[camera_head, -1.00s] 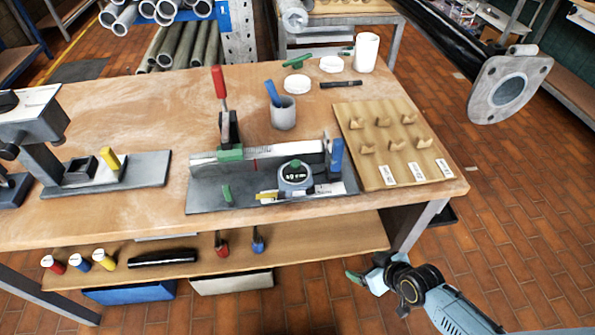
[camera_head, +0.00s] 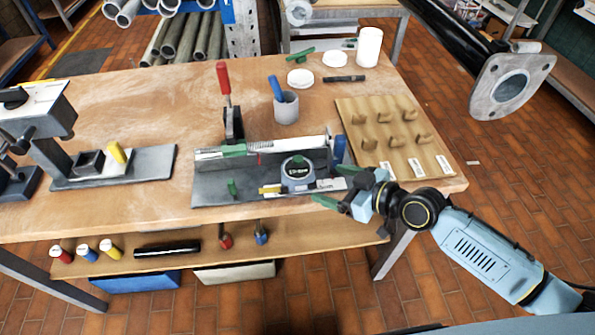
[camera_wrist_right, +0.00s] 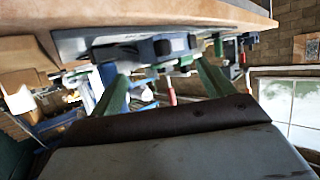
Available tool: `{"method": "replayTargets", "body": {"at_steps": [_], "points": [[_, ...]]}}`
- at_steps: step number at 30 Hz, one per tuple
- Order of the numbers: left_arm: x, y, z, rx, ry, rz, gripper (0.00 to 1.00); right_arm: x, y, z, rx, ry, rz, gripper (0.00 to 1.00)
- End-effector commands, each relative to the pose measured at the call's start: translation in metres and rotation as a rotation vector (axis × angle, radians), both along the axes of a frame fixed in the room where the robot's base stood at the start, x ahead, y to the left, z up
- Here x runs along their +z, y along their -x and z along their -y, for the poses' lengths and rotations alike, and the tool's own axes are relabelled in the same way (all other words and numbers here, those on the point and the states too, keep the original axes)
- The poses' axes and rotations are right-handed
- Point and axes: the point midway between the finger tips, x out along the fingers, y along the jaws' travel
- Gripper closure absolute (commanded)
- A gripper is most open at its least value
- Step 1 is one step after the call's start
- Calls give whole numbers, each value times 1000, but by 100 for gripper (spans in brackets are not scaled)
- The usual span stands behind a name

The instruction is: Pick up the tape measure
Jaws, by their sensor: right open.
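The tape measure (camera_head: 298,172) is a rounded grey-blue case with a dark face. It sits at the front of the grey metal fixture plate (camera_head: 220,190) on the workbench, with a yellow piece (camera_head: 270,189) at its left. My right gripper (camera_head: 342,194) is at the bench's front edge, just right of the tape measure and apart from it. Its green fingers are spread and empty; they also show in the right wrist view (camera_wrist_right: 163,80). That view is tilted, and I cannot clearly pick out the tape measure there. My left gripper is not in view.
A blue upright piece (camera_head: 339,150) stands behind and right of the tape measure, and a red-handled clamp (camera_head: 224,85) behind left. A wooden board with pegs (camera_head: 390,115) lies to the right. A grey cup (camera_head: 286,108) stands behind.

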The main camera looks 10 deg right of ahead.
Motion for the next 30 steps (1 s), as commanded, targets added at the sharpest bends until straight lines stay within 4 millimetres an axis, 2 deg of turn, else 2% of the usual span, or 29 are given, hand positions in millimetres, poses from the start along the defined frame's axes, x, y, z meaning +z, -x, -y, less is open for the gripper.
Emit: {"method": "replayTargets", "body": {"at_steps": [4,11,21,30], "points": [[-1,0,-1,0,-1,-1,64,-10,-18,-18,-2,-2,0,20],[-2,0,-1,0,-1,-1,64,-17,-29,-29,0,1,-1,20],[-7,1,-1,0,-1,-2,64,-35,-59,-59,0,0,-1,20],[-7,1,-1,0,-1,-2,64,-36,-62,-62,0,2,-1,20]]}}
